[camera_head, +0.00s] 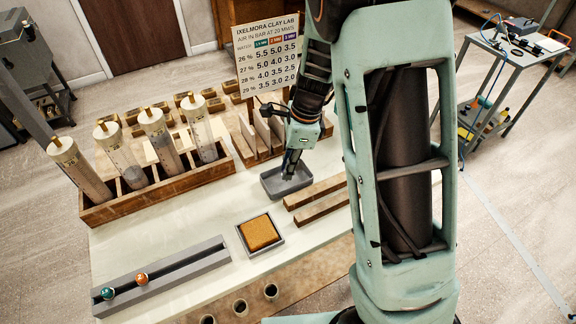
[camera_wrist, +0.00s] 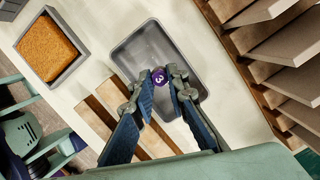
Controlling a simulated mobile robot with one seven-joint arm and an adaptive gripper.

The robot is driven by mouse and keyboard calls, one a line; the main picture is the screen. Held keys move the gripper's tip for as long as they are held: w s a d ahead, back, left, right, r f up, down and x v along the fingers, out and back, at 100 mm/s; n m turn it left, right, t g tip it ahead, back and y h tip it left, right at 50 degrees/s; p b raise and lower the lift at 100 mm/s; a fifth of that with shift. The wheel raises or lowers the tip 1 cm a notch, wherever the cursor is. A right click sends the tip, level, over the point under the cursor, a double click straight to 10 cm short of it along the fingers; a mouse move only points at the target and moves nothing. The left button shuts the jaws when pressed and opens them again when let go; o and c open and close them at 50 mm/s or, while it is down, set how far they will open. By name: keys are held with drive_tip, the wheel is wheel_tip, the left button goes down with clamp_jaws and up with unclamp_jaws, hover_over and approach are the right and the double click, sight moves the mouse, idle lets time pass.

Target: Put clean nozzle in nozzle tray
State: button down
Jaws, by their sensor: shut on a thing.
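My gripper (camera_head: 290,167) reaches down over a shallow grey dish (camera_head: 270,188). In the wrist view my gripper (camera_wrist: 161,82) is shut on a small purple nozzle (camera_wrist: 158,76) marked 3, with the same grey dish (camera_wrist: 138,38) behind it. How far the nozzle is above the dish floor I cannot tell. A long grey slotted tray (camera_head: 190,270) lies at the front left of the table. A teal nozzle (camera_head: 108,293) and an orange nozzle (camera_head: 141,279) sit in its left part; its right part looks empty.
A brown sponge (camera_head: 258,231) in a square tray lies between dish and slotted tray. Wooden strips (camera_head: 318,193) lie right of the dish. A wooden rack (camera_head: 150,193) of clay cylinders stands at the left, upright slabs (camera_head: 262,132) behind. Bare tabletop separates them.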

drive_tip(key=c, duration=1.8)
unclamp_jaws()
drive_tip(key=shift+r, duration=0.1)
drive_tip(key=v, duration=1.1)
drive_tip(key=shift+r, duration=0.4)
drive_tip(key=shift+s+f, duration=0.1)
